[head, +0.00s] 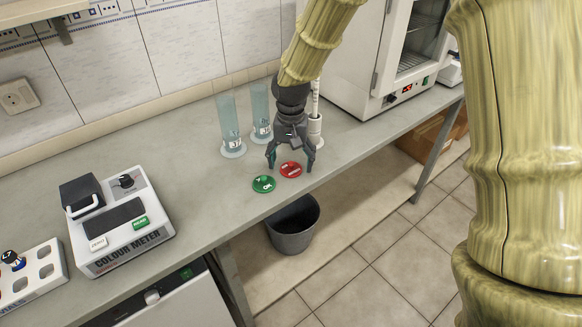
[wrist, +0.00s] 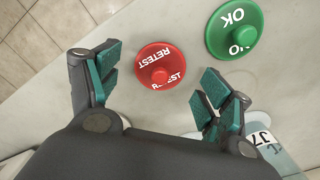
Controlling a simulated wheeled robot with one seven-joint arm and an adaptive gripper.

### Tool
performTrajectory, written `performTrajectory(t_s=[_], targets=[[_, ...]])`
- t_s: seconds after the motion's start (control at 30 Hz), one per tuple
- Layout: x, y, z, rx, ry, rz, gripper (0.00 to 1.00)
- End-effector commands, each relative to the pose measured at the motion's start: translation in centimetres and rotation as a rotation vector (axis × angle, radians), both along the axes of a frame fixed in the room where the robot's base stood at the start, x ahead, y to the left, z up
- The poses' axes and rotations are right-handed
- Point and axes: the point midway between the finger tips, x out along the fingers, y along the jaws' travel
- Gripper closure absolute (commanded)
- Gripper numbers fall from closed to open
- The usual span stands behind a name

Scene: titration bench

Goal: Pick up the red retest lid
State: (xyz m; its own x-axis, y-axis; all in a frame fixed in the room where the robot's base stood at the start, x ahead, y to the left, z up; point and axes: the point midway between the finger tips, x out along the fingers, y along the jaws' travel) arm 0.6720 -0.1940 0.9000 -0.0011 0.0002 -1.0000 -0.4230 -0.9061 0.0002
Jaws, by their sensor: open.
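The red retest lid (head: 290,170) lies flat on the grey bench near its front edge. In the wrist view the red retest lid (wrist: 160,66) shows its round knob and white RETEST lettering, and it lies ahead of and between my fingertips. My gripper (head: 291,160) is open and empty, pointing down just above the lid. Its teal-padded fingers (wrist: 155,88) are spread wider than the lid.
Two clear cylinders (head: 229,125) (head: 261,110) stand behind my gripper at the left. A colour meter (head: 115,222) sits further left, and a white oven (head: 375,60) at the right. A grey bin (head: 293,226) is below the bench edge.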

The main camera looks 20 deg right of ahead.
Motion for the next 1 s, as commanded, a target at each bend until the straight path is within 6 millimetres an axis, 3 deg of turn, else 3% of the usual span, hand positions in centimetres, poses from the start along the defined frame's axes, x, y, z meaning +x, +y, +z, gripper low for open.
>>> performTrajectory(t_s=[0.33, 0.53, 0.57, 1.0], targets=[[-0.01, -0.02, -0.98, 0.000, -0.001, 0.000, 0.21], [-0.01, -0.02, -0.97, 0.000, -0.001, 0.000, 0.57], [-0.01, -0.02, -0.97, 0.000, -0.001, 0.000, 0.59], [0.03, -0.01, -0.64, 0.000, -0.002, 0.000, 0.60]])
